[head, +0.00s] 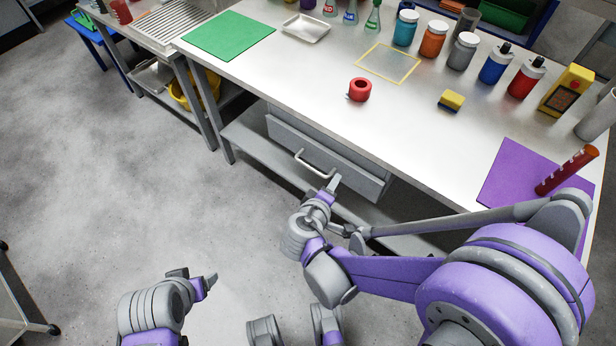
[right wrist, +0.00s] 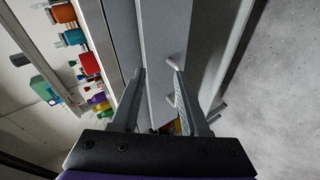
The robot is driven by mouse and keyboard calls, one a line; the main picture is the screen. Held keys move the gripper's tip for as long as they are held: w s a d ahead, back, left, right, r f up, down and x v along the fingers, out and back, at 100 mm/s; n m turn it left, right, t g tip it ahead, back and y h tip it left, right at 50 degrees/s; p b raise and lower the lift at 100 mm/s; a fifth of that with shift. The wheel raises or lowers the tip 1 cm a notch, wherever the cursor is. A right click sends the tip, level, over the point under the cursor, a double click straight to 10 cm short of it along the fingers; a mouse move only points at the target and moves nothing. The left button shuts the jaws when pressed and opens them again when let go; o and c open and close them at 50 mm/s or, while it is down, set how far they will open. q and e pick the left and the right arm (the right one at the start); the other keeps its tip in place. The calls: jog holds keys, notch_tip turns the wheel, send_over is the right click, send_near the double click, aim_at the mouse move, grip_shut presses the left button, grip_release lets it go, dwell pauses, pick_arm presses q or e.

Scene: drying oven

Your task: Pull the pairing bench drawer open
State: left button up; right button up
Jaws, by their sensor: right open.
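The pairing bench drawer (head: 345,172) is a grey front under the steel bench top, and it looks shut. Its pale bar handle (head: 315,165) runs across the front. My right gripper (head: 328,188) is at the handle's right end in the head view. In the right wrist view the right gripper (right wrist: 160,80) is open, its two fingers pointing at the grey drawer front (right wrist: 164,30). The handle (right wrist: 171,100) shows between the fingers, close to one of them and partly hidden by it; contact cannot be told. My left gripper (head: 200,280) is low over the floor, away from the bench.
The bench top (head: 300,75) holds a red tape roll (head: 359,90), a yellow sponge (head: 451,100), several jars and bottles, a green mat (head: 228,36) and a purple mat (head: 515,170). A lower shelf (head: 265,150) runs beneath.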

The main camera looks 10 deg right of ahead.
aim_at(311, 167)
jog(key=w+a+f+n+t+b, duration=0.3)
jog(key=a+f+t+b, duration=0.1)
jog(key=a+f, duration=0.3)
jog(key=shift+n+t+h, duration=0.3)
jog(key=b+x, duration=0.1)
jog(key=x, duration=1)
jog(key=shift+a+r, duration=0.1)
jog(key=shift+r, duration=0.1)
pick_arm(q)
notch_tip(311, 167, down, 8)
jog(key=shift+w+r, duration=0.15)
pick_arm(e)
grip_shut()
